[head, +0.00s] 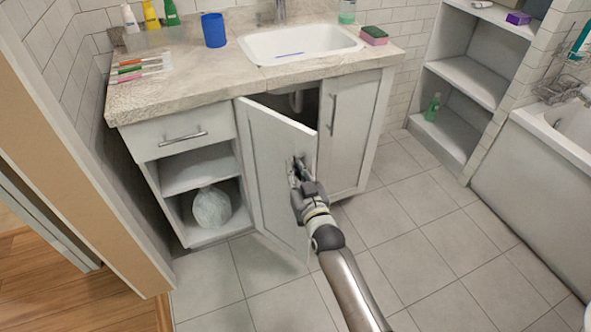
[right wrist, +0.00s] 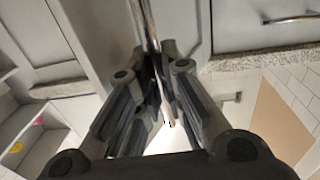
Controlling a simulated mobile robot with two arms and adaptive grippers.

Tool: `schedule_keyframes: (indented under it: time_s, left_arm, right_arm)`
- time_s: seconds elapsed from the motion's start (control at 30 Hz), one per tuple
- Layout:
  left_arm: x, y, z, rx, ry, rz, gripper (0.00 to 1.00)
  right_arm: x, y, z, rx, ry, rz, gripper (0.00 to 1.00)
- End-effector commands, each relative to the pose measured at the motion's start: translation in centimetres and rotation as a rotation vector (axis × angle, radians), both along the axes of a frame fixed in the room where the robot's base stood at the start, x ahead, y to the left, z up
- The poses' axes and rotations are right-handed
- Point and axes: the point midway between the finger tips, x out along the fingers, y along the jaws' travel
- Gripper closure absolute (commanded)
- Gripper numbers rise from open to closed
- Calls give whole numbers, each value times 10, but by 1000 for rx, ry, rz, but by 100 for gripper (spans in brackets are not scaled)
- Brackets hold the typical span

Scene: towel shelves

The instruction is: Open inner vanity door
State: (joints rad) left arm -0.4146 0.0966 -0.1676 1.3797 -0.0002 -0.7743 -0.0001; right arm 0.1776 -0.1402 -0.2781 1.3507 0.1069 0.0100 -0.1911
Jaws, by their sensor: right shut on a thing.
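The inner vanity door (head: 272,155) is a pale grey panel under the sink, standing partly open. Its free right edge is swung out from the cabinet, and a dark gap shows above it. My right gripper (head: 298,170) is at the door's right side, shut on the door handle. In the right wrist view the handle (right wrist: 149,22) is a thin metal bar running between the fingers of my right gripper (right wrist: 160,82). In the head view the gripper hides most of the handle. My left gripper is not in view.
The neighbouring door (head: 354,130) on the right is closed. A drawer (head: 180,128) and open shelves (head: 197,168) are on the left, with a pale round item (head: 211,207) below. Tiled floor (head: 400,240) is clear in front. A bathtub (head: 540,160) stands right.

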Motion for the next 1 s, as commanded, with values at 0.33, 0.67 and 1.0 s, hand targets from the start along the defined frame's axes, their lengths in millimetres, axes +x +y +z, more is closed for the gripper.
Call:
schedule_keyframes:
  time_s: [0.33, 0.67, 1.0]
  left_arm:
    - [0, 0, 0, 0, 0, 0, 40]
    - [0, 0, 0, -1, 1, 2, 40]
    - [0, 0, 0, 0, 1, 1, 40]
  right_arm:
    - [0, 0, 1, 1, -1, 1, 68]
    - [-4, -1, 0, 0, 0, 0, 68]
    - [-50, -15, -1, 0, 0, 0, 68]
